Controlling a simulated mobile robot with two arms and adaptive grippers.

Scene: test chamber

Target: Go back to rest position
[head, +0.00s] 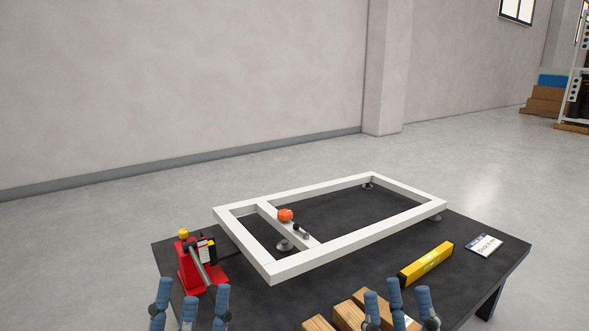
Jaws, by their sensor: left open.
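My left gripper (190,305) shows at the bottom left, its blue fingers apart and nothing between them. It is in front of the red device on the table's left side. My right gripper (398,306) shows at the bottom, right of centre, with its blue fingers spread in front of wooden blocks. I see nothing held in it. The lower parts of both grippers are cut off by the frame edge.
The dark table (340,213) bears a white frame (345,243) with an orange knob (286,215). A red device (189,270), wooden blocks (349,316), a yellow level (427,263) and a small sign (484,245) are also on it. Open floor lies beyond.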

